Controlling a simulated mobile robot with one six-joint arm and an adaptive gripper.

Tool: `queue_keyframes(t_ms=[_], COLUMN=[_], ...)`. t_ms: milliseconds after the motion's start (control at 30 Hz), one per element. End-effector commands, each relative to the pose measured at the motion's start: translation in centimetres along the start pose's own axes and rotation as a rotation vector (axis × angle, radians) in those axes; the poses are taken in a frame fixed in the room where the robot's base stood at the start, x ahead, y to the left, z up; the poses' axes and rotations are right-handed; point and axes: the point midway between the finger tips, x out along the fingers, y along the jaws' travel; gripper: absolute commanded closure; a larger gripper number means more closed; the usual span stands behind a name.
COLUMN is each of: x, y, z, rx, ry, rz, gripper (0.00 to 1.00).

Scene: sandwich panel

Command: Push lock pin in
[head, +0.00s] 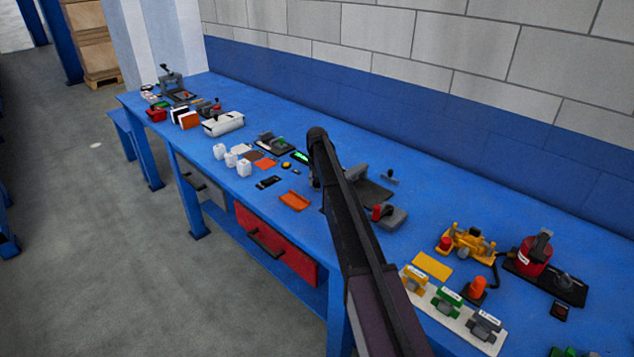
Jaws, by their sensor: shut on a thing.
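My arm (350,215) reaches up from the lower edge of the head view to the middle of the bench, and its far end hides what lies behind it. My gripper does not show clearly; a small grey part just left of the arm's far end may belong to it, but I cannot tell. A grey block with a red knob (377,212) stands just right of the arm. I cannot tell whether this red knob is the lock pin. No other part can be made out clearly as the pin.
The long blue bench (225,185) runs along a wall. Left of my arm lie an orange plate (295,201) and white containers (244,167). To the right are a yellow fixture (466,243), a red cylinder (534,256) and a white strip with coloured clamps (440,315).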

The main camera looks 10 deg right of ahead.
Motion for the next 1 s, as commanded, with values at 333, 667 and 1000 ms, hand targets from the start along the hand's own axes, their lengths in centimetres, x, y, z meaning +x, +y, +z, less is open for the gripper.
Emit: queue_keyframes(t_ms=[333,667,1000], x=[0.1,0.0,-1.3], y=[0.1,0.1,0.1], z=[0.1,0.1,0.1], rx=[0.000,0.001,0.001], ry=[-0.003,-0.002,-0.001], rz=[0.000,0.000,0.000], gripper=[0.21,0.21,0.21])
